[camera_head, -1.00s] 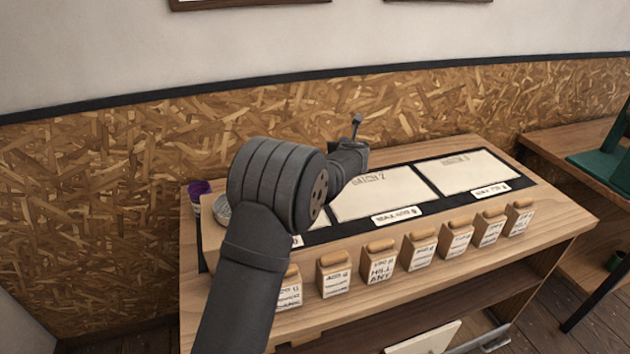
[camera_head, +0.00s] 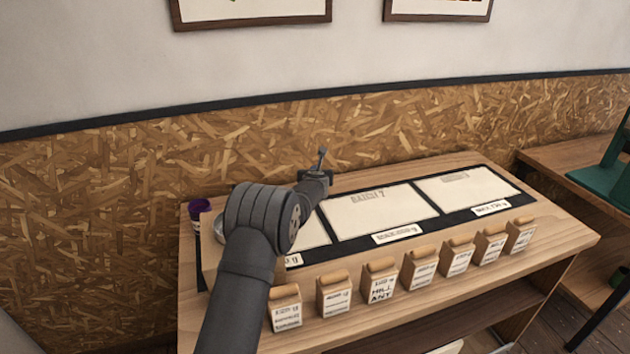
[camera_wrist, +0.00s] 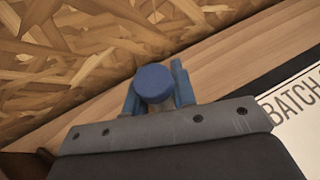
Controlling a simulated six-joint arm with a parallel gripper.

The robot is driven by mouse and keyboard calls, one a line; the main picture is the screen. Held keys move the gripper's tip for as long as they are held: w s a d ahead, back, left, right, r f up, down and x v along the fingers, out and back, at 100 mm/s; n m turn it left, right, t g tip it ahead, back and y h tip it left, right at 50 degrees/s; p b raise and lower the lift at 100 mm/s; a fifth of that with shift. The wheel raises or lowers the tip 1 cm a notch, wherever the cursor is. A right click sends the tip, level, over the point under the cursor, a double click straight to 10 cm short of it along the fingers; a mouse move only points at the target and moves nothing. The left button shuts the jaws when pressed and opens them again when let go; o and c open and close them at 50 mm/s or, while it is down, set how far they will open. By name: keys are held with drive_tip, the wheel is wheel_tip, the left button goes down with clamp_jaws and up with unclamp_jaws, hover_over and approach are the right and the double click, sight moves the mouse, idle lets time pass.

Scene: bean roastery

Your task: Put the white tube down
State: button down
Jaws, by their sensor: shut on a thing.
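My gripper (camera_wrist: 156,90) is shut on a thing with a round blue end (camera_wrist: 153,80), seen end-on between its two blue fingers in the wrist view. No white side of a tube shows, so I cannot tell for sure that it is the white tube; the rest of it is hidden behind the round end and my wrist. In the head view my gripper (camera_head: 319,172) is over the back edge of the table, behind the board's left and middle panels. The held thing cannot be made out there.
Several labelled bags (camera_head: 380,281) line the front. A purple-topped container (camera_head: 198,210) stands at the back left. A chipboard wall (camera_head: 90,200) rises behind.

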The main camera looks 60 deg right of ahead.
drive_tip(key=shift+f, duration=1.2)
drive_tip(key=shift+f, duration=0.15)
drive_tip(key=c, duration=1.2)
unclamp_jaws()
drive_tip(key=shift+r, duration=0.2)
drive_tip(key=shift+s+a+r, duration=0.25)
drive_tip(key=shift+a, duration=0.2)
drive_tip(key=v, duration=1.1)
drive_tip(key=shift+f, duration=0.15)
drive_tip(key=shift+d, duration=0.15)
